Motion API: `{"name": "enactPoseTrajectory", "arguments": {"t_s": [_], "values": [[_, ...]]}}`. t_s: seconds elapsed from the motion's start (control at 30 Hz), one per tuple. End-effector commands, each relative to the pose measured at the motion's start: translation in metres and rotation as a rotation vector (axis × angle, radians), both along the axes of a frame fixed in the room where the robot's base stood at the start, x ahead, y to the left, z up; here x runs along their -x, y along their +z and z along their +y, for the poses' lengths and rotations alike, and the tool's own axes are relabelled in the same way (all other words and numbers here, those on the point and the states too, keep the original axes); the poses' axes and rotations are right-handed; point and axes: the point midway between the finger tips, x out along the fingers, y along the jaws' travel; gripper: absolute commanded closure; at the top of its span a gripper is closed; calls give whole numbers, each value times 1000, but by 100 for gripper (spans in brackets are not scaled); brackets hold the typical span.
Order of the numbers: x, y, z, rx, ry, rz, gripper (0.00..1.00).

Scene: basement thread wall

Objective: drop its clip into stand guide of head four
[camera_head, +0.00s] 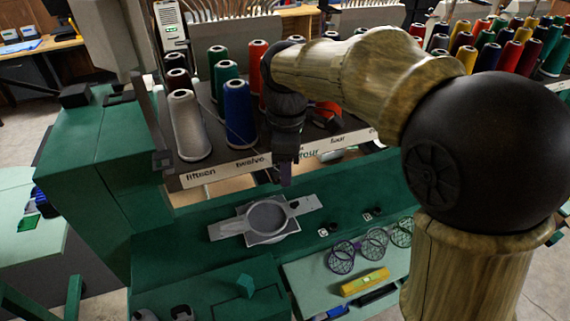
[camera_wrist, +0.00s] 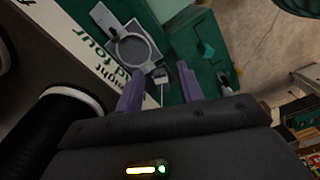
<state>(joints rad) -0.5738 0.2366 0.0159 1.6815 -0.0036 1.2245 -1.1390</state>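My gripper (camera_head: 287,175) points down in front of the label strip of the spool stand, above the green machine bed. In the wrist view its two purple fingers (camera_wrist: 158,82) are apart, with nothing clearly held between them. A small pale piece (camera_wrist: 160,76) shows in the gap, seemingly farther off; I cannot tell whether it is a clip. I cannot make out the stand guide; my arm covers part of the stand.
A grey hoop plate (camera_head: 266,216) lies on the machine bed below my gripper, also in the wrist view (camera_wrist: 132,48). Thread cones, including a blue one (camera_head: 239,112) and a grey one (camera_head: 188,125), stand close left of my arm. A tray (camera_head: 318,274) holds a yellow tool.

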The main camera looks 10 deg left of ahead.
Motion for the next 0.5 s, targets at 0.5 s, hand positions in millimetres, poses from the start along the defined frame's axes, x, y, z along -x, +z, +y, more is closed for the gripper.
{"name": "enactPoseTrajectory", "arguments": {"t_s": [0.5], "values": [[-1, 29, 0, -4, -2, -6, 62]]}}
